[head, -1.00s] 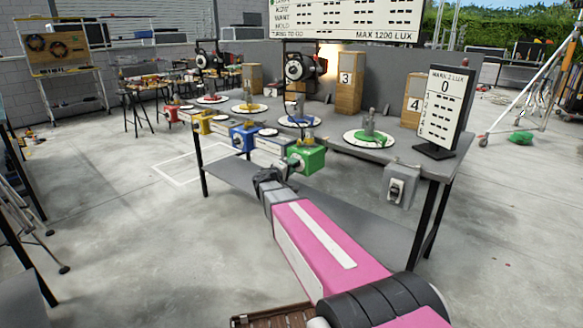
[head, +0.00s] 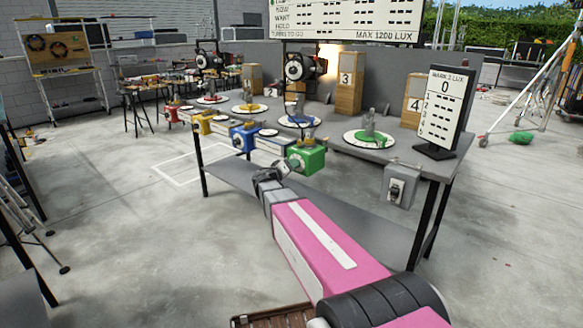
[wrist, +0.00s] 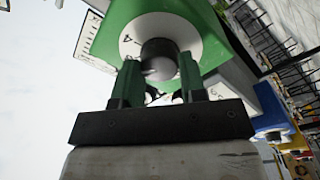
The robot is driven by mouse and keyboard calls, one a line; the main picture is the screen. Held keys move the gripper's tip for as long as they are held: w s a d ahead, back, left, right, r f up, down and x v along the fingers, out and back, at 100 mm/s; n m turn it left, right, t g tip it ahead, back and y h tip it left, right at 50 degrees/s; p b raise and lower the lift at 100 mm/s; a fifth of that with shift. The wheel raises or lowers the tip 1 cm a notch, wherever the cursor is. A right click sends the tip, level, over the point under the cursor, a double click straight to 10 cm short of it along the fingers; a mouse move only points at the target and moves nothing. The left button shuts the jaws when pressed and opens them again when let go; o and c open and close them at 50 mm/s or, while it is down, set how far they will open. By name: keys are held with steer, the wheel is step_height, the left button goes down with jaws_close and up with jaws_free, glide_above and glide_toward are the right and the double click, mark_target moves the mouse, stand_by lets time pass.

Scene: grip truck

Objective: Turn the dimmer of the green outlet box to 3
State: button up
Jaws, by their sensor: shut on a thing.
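The green outlet box (head: 312,160) hangs at the front edge of the table; in the wrist view it fills the upper middle (wrist: 105,35). On its face is a white round dial (wrist: 190,35) with a dark grey round knob (wrist: 158,52) at its centre. A numeral that looks like 4 shows at the dial's left; the pointer and the other numerals are not readable. My gripper (wrist: 160,72) has one finger on each side of the knob and is shut on it. In the head view my gripper (head: 280,169) reaches the box's front, hiding most of the knob.
Blue (head: 244,138), yellow (head: 202,122) and red (head: 171,114) boxes stand along the same edge to the left. A grey switch box (head: 398,186) is at the right. A lux display (head: 445,105) reads 0.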

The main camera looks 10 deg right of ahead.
steer(key=o, duration=0.9)
steer(key=shift+s+a, duration=0.1)
steer(key=shift+a, duration=0.05)
steer(key=v, duration=1)
steer(key=shift+s+a, duration=0.15)
steer(key=shift+a, duration=0.1)
